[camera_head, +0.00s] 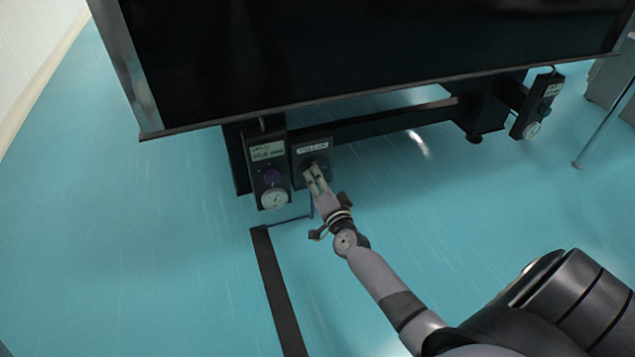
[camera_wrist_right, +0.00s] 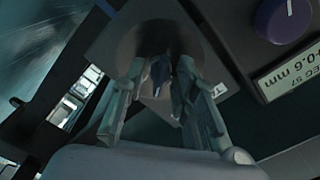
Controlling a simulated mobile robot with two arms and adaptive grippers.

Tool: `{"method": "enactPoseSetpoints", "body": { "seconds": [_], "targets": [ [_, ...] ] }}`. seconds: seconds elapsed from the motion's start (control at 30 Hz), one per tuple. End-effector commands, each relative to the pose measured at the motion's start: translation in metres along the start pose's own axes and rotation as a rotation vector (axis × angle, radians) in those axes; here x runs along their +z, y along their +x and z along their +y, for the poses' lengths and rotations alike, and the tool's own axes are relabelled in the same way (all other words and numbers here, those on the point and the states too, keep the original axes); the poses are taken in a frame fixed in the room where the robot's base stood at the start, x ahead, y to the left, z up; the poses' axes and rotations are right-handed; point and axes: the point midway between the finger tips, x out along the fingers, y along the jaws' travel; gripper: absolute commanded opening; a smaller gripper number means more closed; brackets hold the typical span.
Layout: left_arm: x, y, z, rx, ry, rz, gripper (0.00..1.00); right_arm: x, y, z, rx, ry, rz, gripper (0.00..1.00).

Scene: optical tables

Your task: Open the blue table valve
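The table valve is a small dark blue-grey handle (camera_wrist_right: 160,72) in front of a round dark disc on a black panel (camera_head: 298,163) under the table's front edge. In the head view the handle is mostly hidden by my right gripper (camera_head: 314,176). My right gripper reaches up to the panel from below right. In the right wrist view its two fingers (camera_wrist_right: 160,88) stand apart, one on each side of the handle, with gaps visible. I cannot tell whether either finger touches it. My left gripper is not in view.
A neighbouring panel on the left carries a purple knob (camera_head: 271,177) and a white round gauge (camera_head: 274,199). The black tabletop (camera_head: 350,50) overhangs both panels. Another gauge panel (camera_head: 538,106) hangs at the far right. A dark strip (camera_head: 277,290) lies on the open blue floor.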

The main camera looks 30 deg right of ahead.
Motion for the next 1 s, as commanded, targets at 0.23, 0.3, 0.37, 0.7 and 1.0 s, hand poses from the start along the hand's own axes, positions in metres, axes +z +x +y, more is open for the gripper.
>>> {"method": "enactPoseSetpoints", "body": {
  "seconds": [0.23, 0.3, 0.37, 0.7, 1.0],
  "targets": [
    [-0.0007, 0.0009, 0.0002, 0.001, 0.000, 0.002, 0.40, 0.0001, 0.0019, 0.0002, 0.001, 0.000, 0.000, 0.27],
    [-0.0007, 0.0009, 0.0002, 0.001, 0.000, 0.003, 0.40, 0.0000, 0.0019, 0.0001, 0.001, 0.000, 0.000, 0.26],
    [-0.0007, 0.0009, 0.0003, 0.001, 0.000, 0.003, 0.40, 0.0001, 0.0018, 0.0001, 0.001, -0.001, 0.000, 0.22],
    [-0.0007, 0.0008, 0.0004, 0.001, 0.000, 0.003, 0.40, 0.0000, 0.0017, 0.0001, 0.001, -0.001, 0.000, 0.00],
    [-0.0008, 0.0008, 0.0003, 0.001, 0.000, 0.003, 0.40, 0.0000, 0.0016, 0.0004, 0.001, -0.001, 0.000, 0.00]
  ]
}}
